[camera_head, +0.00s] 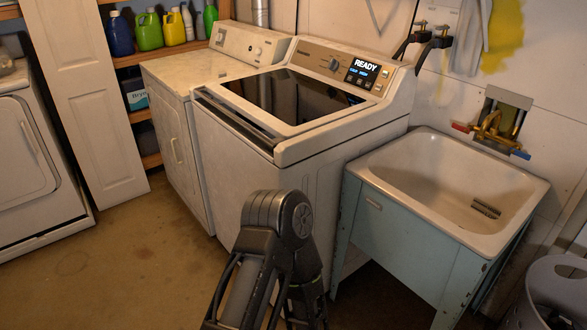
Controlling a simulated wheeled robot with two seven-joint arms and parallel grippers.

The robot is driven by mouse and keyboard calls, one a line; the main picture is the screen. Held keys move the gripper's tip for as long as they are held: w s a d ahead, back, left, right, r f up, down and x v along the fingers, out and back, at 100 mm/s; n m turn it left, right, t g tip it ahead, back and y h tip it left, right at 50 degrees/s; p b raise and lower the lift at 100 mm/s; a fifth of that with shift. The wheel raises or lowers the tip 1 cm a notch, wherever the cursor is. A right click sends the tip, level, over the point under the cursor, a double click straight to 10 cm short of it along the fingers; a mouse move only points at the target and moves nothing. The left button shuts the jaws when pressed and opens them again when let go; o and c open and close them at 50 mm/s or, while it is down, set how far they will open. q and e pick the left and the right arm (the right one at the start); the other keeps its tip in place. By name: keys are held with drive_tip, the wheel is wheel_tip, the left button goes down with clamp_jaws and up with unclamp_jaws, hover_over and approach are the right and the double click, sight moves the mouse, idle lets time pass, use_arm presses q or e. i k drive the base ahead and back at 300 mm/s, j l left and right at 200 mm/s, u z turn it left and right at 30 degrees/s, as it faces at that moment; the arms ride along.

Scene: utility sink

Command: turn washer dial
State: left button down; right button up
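The washer (300,105) stands in the middle of the view, a white top-loader with a dark glass lid. Its brown control panel at the back carries a round dial (333,64) left of a lit display (366,67) that reads READY. The dial is small here, so its pointer position is unclear. Nothing touches the dial. A dark grey jointed part of my arm rises at the bottom centre, in front of the washer and well apart from the dial. Neither of my grippers is in view.
A second white machine (190,75) adjoins the washer on the left. A utility sink (440,190) on pale blue legs stands to the right, with a brass faucet (492,128). A grey basket-like container (555,290) is at the lower right. Open floor (110,260) lies at the lower left.

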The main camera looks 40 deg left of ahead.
sight(333, 65)
drive_tip(key=j+z, duration=0.15)
drive_tip(key=j, duration=0.35)
drive_tip(key=k+j+z, duration=0.15)
drive_tip(key=j, duration=0.3)
drive_tip(key=j+z, duration=0.1)
drive_tip(key=j, duration=0.35)
drive_tip(key=k+j+z, duration=0.15)
drive_tip(key=j, duration=0.3)
drive_tip(key=k+j+z, duration=0.15)
drive_tip(key=j, duration=0.3)
drive_tip(key=k+j+z, duration=0.15)
drive_tip(key=j, duration=0.25)
drive_tip(key=k+j+z, duration=0.15)
drive_tip(key=j, duration=0.3)
drive_tip(key=k+j+z, duration=0.1)
drive_tip(key=k+j, duration=0.15)
drive_tip(key=j, duration=0.1)
